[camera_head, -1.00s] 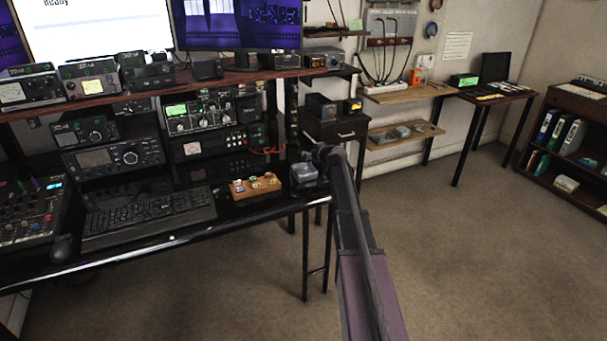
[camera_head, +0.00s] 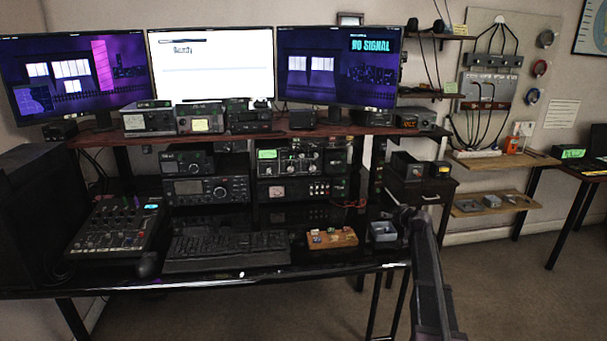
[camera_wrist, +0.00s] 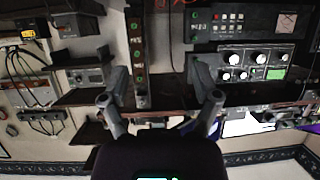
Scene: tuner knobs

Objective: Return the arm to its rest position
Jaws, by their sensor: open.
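My arm (camera_head: 428,275) reaches up from the bottom right of the head view, beside the right end of the desk. My gripper shows in the wrist view (camera_wrist: 160,98) with its two fingers well apart and nothing between them. In the head view its fingers cannot be made out at the far end of the arm. The radio unit with a green display and knobs (camera_head: 300,163) stands on the rack behind the desk, apart from the arm. It also shows upside down in the wrist view (camera_wrist: 255,64).
A wooden box with small parts (camera_head: 331,238) and a grey tray (camera_head: 383,232) lie on the desk just left of the arm. A keyboard (camera_head: 226,250) and a mixer (camera_head: 117,228) are further left. Wall shelves (camera_head: 490,205) stand behind. Floor to the right is clear.

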